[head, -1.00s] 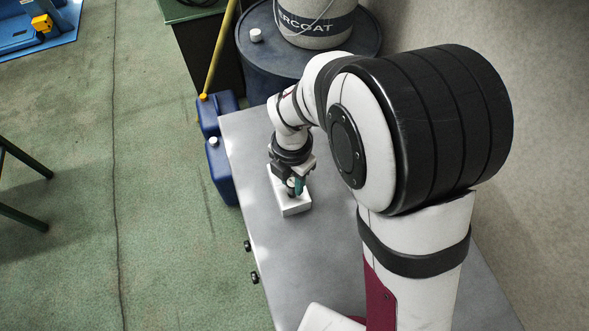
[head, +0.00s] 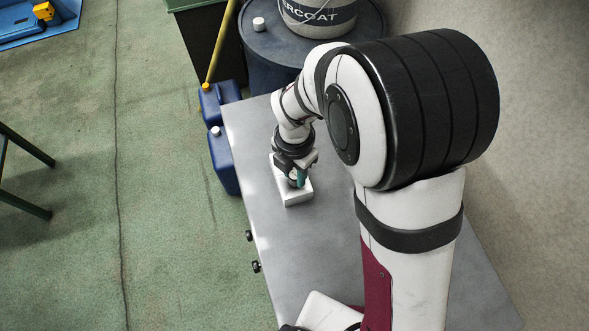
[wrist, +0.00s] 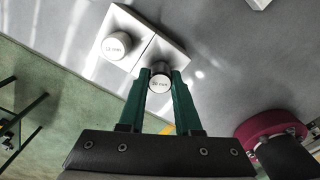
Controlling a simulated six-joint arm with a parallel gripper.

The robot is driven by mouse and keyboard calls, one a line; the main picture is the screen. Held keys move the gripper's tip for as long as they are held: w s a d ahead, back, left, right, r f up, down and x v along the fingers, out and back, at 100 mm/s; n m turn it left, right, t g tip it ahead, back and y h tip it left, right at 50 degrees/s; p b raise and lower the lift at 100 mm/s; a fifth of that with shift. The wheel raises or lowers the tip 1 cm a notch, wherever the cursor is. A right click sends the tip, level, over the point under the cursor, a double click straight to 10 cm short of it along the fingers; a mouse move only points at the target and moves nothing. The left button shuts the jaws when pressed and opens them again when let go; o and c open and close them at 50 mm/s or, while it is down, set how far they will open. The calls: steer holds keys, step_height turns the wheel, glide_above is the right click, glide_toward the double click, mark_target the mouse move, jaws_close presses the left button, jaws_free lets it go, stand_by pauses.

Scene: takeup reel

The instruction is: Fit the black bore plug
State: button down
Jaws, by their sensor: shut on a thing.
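My gripper (wrist: 160,78) is shut on a short cylindrical plug (wrist: 160,82). The plug has a pale, size-marked end face and a dark rim around it. The green fingers grip it from both sides. In the head view my gripper (head: 298,182) points down over a white block (head: 299,198) on the grey table. In the wrist view the block (wrist: 167,52) has a seam across it, and the held plug is at its near edge. A second pale cylinder (wrist: 117,45), with a marked top, stands on the other half. The plug's lower end and any bore beneath it are hidden.
The grey table (head: 330,240) is clear around the block. Blue jerrycans (head: 222,160) stand on the floor beyond its left edge. A dark drum (head: 265,65) bearing a white pail (head: 318,18) stands behind the table.

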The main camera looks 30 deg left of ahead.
steer(key=shift+f, duration=0.7)
steer(key=c, duration=0.5)
jaws_free()
steer(key=o, duration=0.5)
steer(key=shift+c, duration=0.2)
steer(key=shift+r, duration=0.15)
steer(key=shift+r, duration=2.9)
